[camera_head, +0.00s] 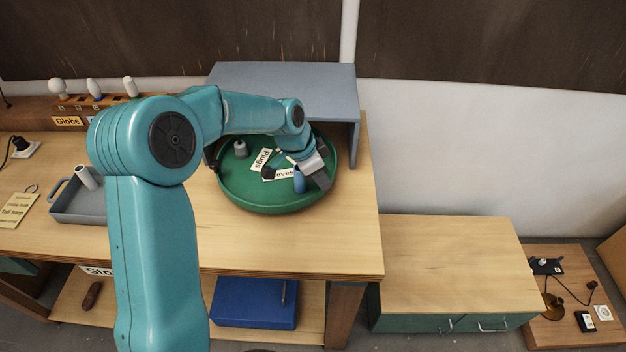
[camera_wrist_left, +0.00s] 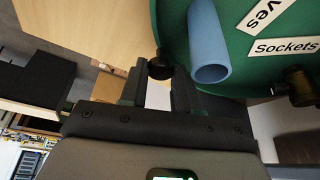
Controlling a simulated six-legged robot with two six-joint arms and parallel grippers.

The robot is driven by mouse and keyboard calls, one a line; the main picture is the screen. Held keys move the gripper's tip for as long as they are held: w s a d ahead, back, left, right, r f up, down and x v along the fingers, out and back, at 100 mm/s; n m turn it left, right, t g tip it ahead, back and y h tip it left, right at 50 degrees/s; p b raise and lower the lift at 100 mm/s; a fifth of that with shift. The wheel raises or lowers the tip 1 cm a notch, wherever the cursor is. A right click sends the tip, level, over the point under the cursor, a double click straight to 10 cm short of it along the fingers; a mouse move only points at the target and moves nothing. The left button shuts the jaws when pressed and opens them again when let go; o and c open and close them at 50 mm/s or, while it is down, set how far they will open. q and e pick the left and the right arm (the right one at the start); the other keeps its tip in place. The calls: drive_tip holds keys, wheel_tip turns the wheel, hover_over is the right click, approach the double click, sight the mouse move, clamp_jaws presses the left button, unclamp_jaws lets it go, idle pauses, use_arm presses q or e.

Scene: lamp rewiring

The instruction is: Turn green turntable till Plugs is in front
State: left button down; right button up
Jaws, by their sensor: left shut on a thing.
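The green turntable (camera_head: 258,203) sits on the bench, partly under a grey shelf. Its Plugs label (camera_head: 261,160) lies left of the middle, tilted and upside down. A label ending in "eves" (camera_head: 284,174) lies nearer the front right, and a Sockets label (camera_wrist_left: 286,47) shows in the left wrist view. A blue tube (camera_head: 299,181) stands near the right front, and a grey cylinder (camera_head: 240,149) at the back left. My left gripper (camera_head: 321,176) is at the turntable's right edge. In the left wrist view its fingers are shut around a black knob (camera_wrist_left: 160,65) on the rim.
The grey shelf (camera_head: 283,76) stands over the turntable's back. A grey tray (camera_head: 78,208) and a holder with bulbs marked Globe (camera_head: 68,121) are on the left. The bench front is clear. A lower cabinet (camera_head: 450,260) stands to the right.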

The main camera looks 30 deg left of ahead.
sight(334, 165)
use_arm(q)
drive_tip(key=shift+w+d+n+y, duration=0.1)
drive_tip(key=shift+w+n+y, duration=0.2)
drive_tip(key=shift+w+n, duration=0.85)
drive_tip(key=shift+w+n+t+y, duration=0.35)
drive_tip(key=shift+w+n, duration=0.4)
drive_tip(key=shift+w, duration=0.8)
drive_tip(key=shift+w+a+n+y, duration=0.35)
drive_tip(key=shift+w+n, duration=0.3)
drive_tip(key=shift+w, duration=0.2)
drive_tip(key=shift+w+a+n+y, duration=0.2)
drive_tip(key=shift+w+a+n, duration=0.1)
drive_tip(key=shift+w+n, duration=0.45)
drive_tip(key=shift+w, duration=0.15)
drive_tip(key=c, duration=0.9)
unclamp_jaws()
drive_tip(key=shift+o, duration=0.4)
drive_tip(key=shift+b, duration=0.3)
